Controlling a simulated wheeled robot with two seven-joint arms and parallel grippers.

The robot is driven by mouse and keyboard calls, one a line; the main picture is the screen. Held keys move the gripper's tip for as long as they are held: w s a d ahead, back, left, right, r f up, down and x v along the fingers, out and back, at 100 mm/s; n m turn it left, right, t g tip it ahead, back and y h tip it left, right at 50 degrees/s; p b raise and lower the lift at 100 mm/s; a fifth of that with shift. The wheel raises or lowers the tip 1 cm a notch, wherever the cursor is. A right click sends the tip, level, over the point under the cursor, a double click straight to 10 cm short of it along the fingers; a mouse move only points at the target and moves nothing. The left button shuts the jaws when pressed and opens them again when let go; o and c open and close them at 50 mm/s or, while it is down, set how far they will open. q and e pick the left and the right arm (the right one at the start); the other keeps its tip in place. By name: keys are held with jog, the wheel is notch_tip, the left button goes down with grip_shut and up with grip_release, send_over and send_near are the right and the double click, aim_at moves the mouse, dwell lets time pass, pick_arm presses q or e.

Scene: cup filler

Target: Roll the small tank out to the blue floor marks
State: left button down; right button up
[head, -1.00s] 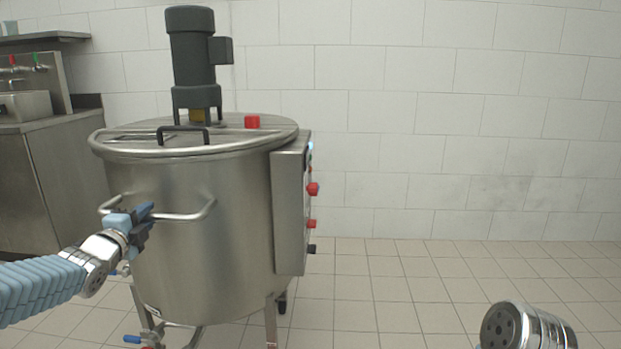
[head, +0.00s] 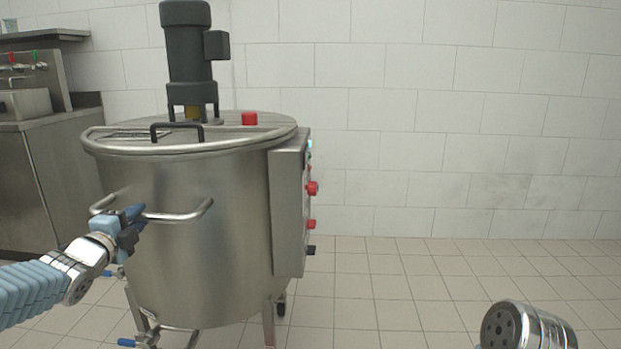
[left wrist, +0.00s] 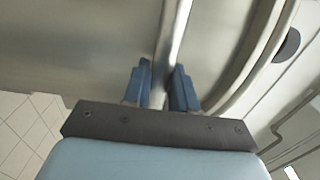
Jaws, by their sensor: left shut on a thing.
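The small tank (head: 200,240) is a steel drum on legs, at left centre in the head view. It has a lid, a dark motor (head: 187,55) on top and a control box (head: 288,210) on its right side. A bar handle (head: 180,216) runs across its front. My left gripper (head: 130,222) is shut on the handle near its left part. In the left wrist view the handle bar (left wrist: 176,50) passes between the two blue fingers (left wrist: 162,88). My right gripper is out of view. No blue floor marks show in either view.
A steel counter (head: 45,185) with a sink and taps stands behind the tank on the left. A white tiled wall (head: 450,110) closes the back. The tiled floor (head: 400,290) right of the tank is clear.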

pick_arm(q)
jog(key=s+a+p, duration=0.2)
jog(key=s, duration=2.5)
jog(key=shift+a, duration=0.15)
dwell(0.3)
jog(key=shift+w, duration=0.1)
jog(key=shift+p, duration=0.3)
